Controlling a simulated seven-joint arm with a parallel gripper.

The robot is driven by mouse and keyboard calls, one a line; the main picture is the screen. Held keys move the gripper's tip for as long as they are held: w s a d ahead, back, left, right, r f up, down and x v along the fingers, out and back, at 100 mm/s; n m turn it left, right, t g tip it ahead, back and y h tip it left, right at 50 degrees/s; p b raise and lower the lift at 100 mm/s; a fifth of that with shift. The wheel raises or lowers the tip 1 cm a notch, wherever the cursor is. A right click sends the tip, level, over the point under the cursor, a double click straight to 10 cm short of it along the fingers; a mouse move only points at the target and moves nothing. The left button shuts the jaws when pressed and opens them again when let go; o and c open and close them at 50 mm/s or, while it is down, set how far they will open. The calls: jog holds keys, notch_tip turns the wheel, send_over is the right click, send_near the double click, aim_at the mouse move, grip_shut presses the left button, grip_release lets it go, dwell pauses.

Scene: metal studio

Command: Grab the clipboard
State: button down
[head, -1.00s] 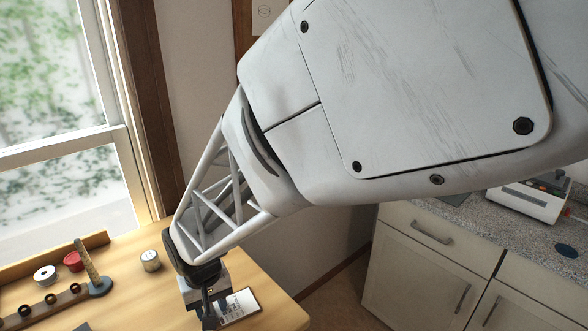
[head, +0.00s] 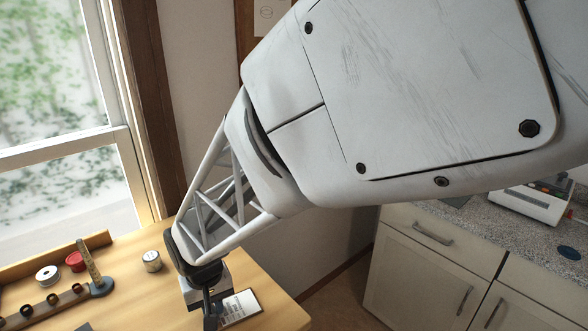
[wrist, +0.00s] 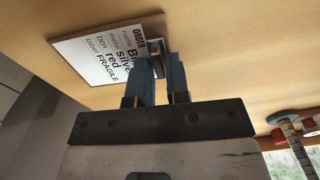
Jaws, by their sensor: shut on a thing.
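The clipboard (wrist: 95,55) is a small board with a white printed sheet and a metal clip at one end. It lies on or very near the wooden table in the wrist view, and also shows in the head view (head: 241,307), partly hidden behind my gripper. My gripper (wrist: 165,62) has its two blue fingers at the clip end of the clipboard, shut on it with a narrow gap between them. In the head view my gripper (head: 210,312) points down at the left edge of the clipboard.
The wooden table (head: 265,300) has its edge close to the clipboard. A wooden rack (head: 45,307), a red spool (head: 75,260), a white spool (head: 47,274) and a small metal tin (head: 152,261) stand to the left. A cabinet counter (head: 480,230) is at the right.

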jog(key=shift+r, duration=0.1)
jog(key=shift+r, duration=0.9)
jog(key=shift+s+d+r, duration=0.15)
jog(key=shift+r, duration=0.7)
jog(key=s+d+r, duration=0.1)
jog(key=s+d, duration=1)
jog(key=shift+r, duration=0.15)
jog(key=shift+s, duration=0.1)
